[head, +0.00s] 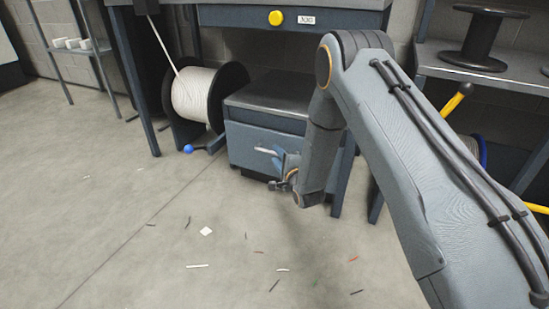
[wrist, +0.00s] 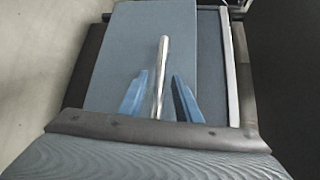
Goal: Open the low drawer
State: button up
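The low drawer (head: 250,138) is a blue-grey front in a low cabinet under the bench, and it looks shut in the head view. Its handle (head: 266,151) is a pale metal bar. In the wrist view the handle (wrist: 160,62) runs between the two blue fingers of my gripper (wrist: 160,76). The fingers are spread, with a visible gap on each side of the bar. In the head view my gripper (head: 281,162) is at the right end of the handle. My forearm hides the right part of the drawer front.
A cable spool (head: 196,95) stands left of the cabinet, with a blue ball-ended lever (head: 188,149) near the floor. Small scraps (head: 206,231) lie on the floor, which is otherwise open in front.

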jog(key=shift+b+x, duration=0.6)
jog(key=shift+x, duration=0.9)
grip_shut()
